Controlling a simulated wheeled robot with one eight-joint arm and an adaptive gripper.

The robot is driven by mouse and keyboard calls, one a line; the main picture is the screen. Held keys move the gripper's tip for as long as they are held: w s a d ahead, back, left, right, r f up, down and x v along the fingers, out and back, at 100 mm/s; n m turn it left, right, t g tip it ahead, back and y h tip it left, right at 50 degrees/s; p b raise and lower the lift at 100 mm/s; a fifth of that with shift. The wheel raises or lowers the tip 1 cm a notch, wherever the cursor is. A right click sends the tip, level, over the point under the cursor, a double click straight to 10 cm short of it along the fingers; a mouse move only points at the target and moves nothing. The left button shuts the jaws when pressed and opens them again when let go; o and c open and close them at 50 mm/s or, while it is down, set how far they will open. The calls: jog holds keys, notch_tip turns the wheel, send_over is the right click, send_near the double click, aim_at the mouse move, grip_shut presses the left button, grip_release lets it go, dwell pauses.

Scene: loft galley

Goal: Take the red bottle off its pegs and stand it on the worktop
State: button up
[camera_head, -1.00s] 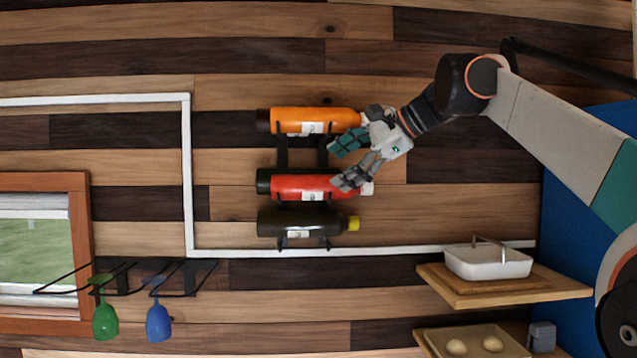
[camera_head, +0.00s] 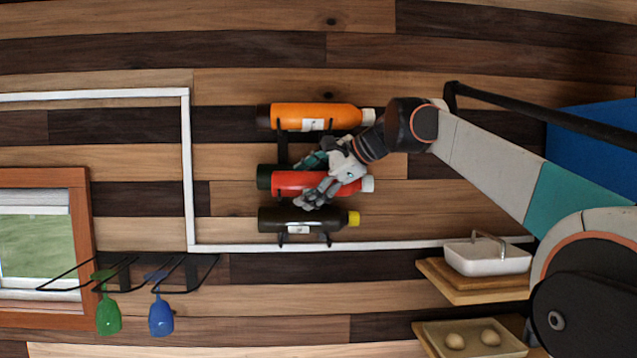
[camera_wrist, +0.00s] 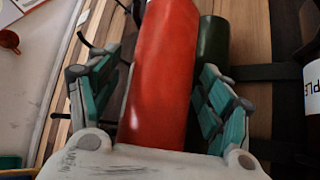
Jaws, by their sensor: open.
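An orange bottle (camera_head: 290,116) lies just above and a dark yellow-capped bottle (camera_head: 270,220) just below, both close to my gripper. At lower right are a shelf with a white basin (camera_head: 485,259) and a tray (camera_head: 430,334). Green and blue glasses (camera_head: 160,317) hang at lower left.

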jog(key=shift+s+d, duration=0.15)
jog(key=shift+c, duration=0.9)
jog(key=c, duration=1.3)
jog(key=shift+r, duration=0.1)
jog(key=shift+c, duration=0.2)
